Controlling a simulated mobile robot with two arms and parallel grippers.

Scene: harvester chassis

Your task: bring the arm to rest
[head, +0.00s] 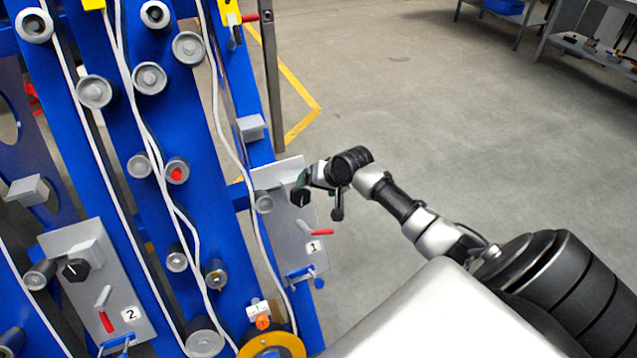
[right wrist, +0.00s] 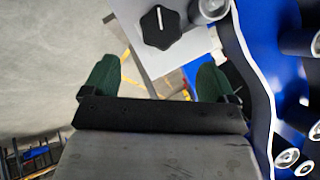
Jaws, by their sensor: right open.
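My right arm (head: 405,208) reaches in from the lower right of the head view. Its gripper (head: 304,180) is at the grey panel marked 1 (head: 308,262), close to the black knob (head: 300,197). In the right wrist view, the green fingers of my right gripper (right wrist: 157,78) are spread apart with nothing between them. The black knob (right wrist: 160,27) with its white line shows just beyond the fingertips, apart from them. My left gripper is not in view.
The blue chassis (head: 130,110) with grey rollers and white cables fills the left. Panel 1 has a red-handled switch (head: 318,232). A second grey panel, marked 2 (head: 120,285), is at lower left. A grey post (head: 271,90) stands behind panel 1.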

